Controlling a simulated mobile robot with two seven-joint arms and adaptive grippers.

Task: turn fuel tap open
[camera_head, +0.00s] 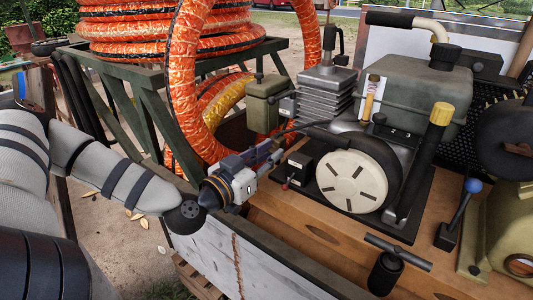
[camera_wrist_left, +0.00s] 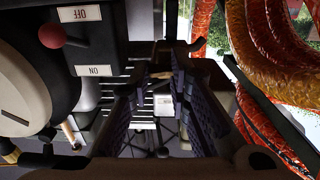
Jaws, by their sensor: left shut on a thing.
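My left gripper (camera_head: 272,152) reaches in from the left at the near left side of the engine, by the black switch box. In the left wrist view its ridged fingers (camera_wrist_left: 165,78) close in around a small brass-coloured piece (camera_wrist_left: 161,75), which looks like the fuel tap's lever. The gripper is shut on it. The fingers hide most of the tap, and its exact angle cannot be told. In the head view the tap is hidden behind the gripper. A small white label (camera_wrist_left: 164,102) shows between the fingers. My right gripper is not in view.
The switch box (camera_head: 300,168) has a red knob (camera_wrist_left: 51,36) and OFF and ON labels, close beside the gripper. The pale round recoil cover (camera_head: 352,182) is to the right. Orange hose (camera_head: 186,95) loops close behind my left arm. A blue-knobbed lever (camera_head: 472,187) stands far right.

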